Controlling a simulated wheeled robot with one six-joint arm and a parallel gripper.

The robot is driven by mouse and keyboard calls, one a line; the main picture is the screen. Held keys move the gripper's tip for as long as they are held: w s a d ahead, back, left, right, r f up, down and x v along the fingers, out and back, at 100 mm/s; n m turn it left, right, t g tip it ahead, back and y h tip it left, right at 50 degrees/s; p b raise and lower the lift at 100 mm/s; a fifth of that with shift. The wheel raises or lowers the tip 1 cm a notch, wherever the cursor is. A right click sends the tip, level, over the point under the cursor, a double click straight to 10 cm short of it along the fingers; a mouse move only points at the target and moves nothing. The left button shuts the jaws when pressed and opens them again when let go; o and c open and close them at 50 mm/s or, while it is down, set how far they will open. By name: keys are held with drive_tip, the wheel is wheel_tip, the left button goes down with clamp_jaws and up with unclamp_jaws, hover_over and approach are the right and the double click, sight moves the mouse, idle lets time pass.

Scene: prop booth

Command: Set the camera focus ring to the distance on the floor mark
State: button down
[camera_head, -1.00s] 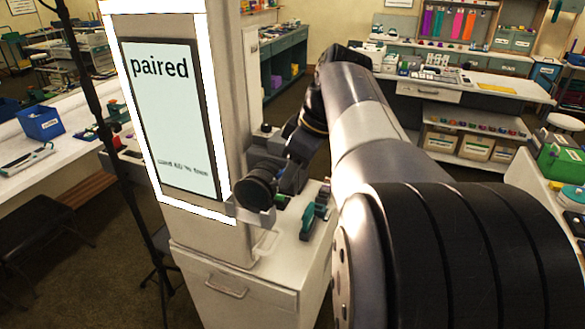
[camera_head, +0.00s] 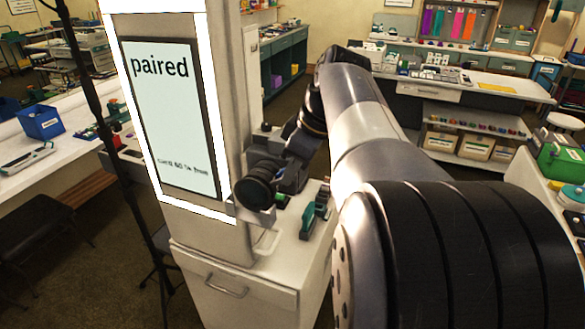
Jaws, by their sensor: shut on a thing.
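The camera's dark round lens (camera_head: 253,193) shows on the small cabinet's top, right beside the pale booth panel. My gripper (camera_head: 270,180) is at the lens, shut on the camera's ring, reached from behind and to the right. Its fingertips and the ring's scale are too small and dark to read. A lit screen (camera_head: 172,115) on the panel reads "paired", with a smaller blurred line below it. I do not see a floor mark or a distance number.
The white cabinet top (camera_head: 270,262) holds a teal item (camera_head: 308,222) just right of the camera. A thin black stand (camera_head: 118,180) rises at left. A white table with a blue bin (camera_head: 42,122) stands beyond it. My arm hides much of the right side.

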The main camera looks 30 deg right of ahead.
drive_tip(key=shift+t+y, duration=0.4)
drive_tip(key=shift+t, duration=0.2)
drive_tip(key=f+b, duration=0.1)
drive_tip(key=s+f+b, duration=0.1)
drive_tip(key=b, duration=0.1)
drive_tip(key=d+f+b, duration=0.1)
drive_tip(key=shift+s+d+f+b, duration=0.1)
drive_tip(key=shift+s+f+b, duration=0.2)
drive_tip(key=shift+f+b, duration=0.1)
drive_tip(key=c, duration=1.5)
unclamp_jaws()
drive_tip(key=shift+s+d+r, duration=0.1)
drive_tip(key=shift+r, duration=0.05)
drive_tip(key=shift+o, duration=0.5)
drive_tip(key=shift+r, duration=0.15)
